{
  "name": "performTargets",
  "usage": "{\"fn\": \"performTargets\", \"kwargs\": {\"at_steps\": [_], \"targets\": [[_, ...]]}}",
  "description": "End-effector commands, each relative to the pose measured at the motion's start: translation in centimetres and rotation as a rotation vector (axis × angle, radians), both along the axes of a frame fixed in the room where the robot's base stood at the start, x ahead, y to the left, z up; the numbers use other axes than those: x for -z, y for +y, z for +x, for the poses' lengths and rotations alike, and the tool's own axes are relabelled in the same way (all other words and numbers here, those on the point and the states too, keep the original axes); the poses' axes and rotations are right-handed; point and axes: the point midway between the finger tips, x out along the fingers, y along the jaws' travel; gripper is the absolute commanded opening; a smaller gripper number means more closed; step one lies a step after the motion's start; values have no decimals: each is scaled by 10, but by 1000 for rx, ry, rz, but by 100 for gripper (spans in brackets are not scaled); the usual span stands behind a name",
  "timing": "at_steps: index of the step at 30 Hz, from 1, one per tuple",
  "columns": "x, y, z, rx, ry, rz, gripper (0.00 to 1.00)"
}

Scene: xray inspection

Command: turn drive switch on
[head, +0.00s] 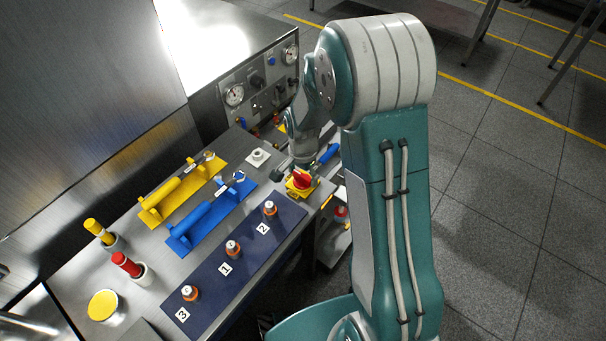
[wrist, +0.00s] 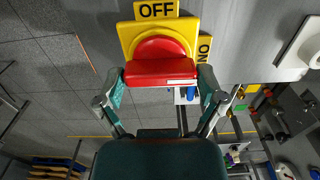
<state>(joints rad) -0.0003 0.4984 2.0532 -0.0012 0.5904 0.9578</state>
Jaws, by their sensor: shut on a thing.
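The drive switch is a red rotary knob (wrist: 160,72) on a yellow plate (wrist: 126,36), with an OFF label (wrist: 156,10) above it and an ON label (wrist: 204,48) at its right in the wrist view. The knob's handle bar lies level across the wrist view. My gripper (wrist: 160,82) is shut on the red handle, one finger at each end of it.
Yellow (head: 182,192) and blue (head: 208,214) holders lie on the metal bench, beside a dark blue panel (head: 258,240) with numbered connectors. A gauge panel (head: 262,88) stands behind. Red (head: 126,264) and yellow (head: 100,231) handles stand at left. Open floor lies to the right.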

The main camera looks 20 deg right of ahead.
Motion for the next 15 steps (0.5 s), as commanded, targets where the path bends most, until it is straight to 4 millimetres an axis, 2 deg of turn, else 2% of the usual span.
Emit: {"fn": "performTargets", "kwargs": {"at_steps": [6,7,8,15], "targets": [[0,1,0,4,-1,2,41],[0,1,0,4,-1,2,93],[0,1,0,3,-1,2,100],[0,1,0,2,-2,1,100]]}}
